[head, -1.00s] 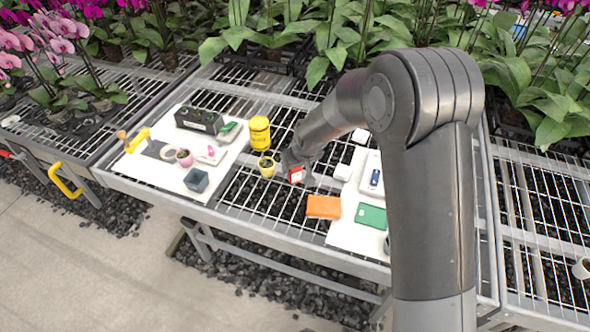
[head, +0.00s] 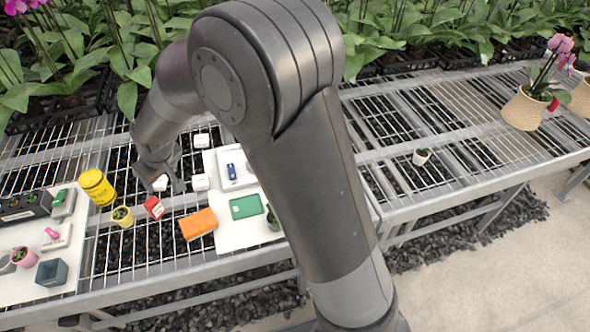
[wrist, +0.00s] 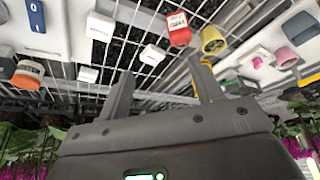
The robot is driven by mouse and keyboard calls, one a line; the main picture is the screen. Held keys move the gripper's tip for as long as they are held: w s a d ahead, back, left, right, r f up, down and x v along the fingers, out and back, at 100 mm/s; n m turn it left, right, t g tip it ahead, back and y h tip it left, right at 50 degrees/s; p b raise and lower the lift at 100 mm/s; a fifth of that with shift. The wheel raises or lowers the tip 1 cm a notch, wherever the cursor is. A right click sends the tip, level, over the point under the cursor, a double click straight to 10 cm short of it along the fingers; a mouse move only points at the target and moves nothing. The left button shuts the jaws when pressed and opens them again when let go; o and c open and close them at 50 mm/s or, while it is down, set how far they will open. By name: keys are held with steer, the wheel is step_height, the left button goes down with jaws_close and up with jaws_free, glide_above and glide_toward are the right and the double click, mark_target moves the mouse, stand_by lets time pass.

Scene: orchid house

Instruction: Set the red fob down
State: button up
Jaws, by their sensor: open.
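The red fob (head: 153,207), a small red block with a white printed label, rests on the wire-mesh bench between a yellow pot and an orange block. It also shows in the wrist view (wrist: 179,28), beyond my fingertips. My gripper (wrist: 160,70) is open, with nothing held between its fingers. In the head view my gripper (head: 163,178) is just behind the red fob and apart from it, partly hidden by my arm. A small white block (wrist: 153,55) shows between the fingers in the wrist view, beyond the tips.
Near the fob stand a yellow pot (head: 122,217), a yellow canister (head: 97,187) and an orange block (head: 198,223). More white blocks (head: 200,182) and a white board with a green card (head: 246,206) lie to the right. Mesh farther right is mostly clear.

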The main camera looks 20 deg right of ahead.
steer(key=s+d+r+m+t+h, duration=0.1)
steer(key=s+d+r+m, duration=0.1)
steer(key=s+d+r, duration=0.5)
steer(key=s+d+r+m, duration=0.2)
steer(key=s+d+r, duration=0.15)
steer(key=d, duration=0.65)
steer(key=s+d+r+m+t+h, duration=0.1)
steer(key=s+d+r+m, duration=0.1)
steer(key=s+d+r, duration=0.4)
steer(key=s+d+r+m, duration=0.1)
steer(key=s+d+m, duration=0.1)
steer(key=s+d, duration=0.6)
steer(key=shift+s+d+h, duration=0.15)
steer(key=shift+d+h, duration=0.1)
steer(key=shift+h, duration=0.15)
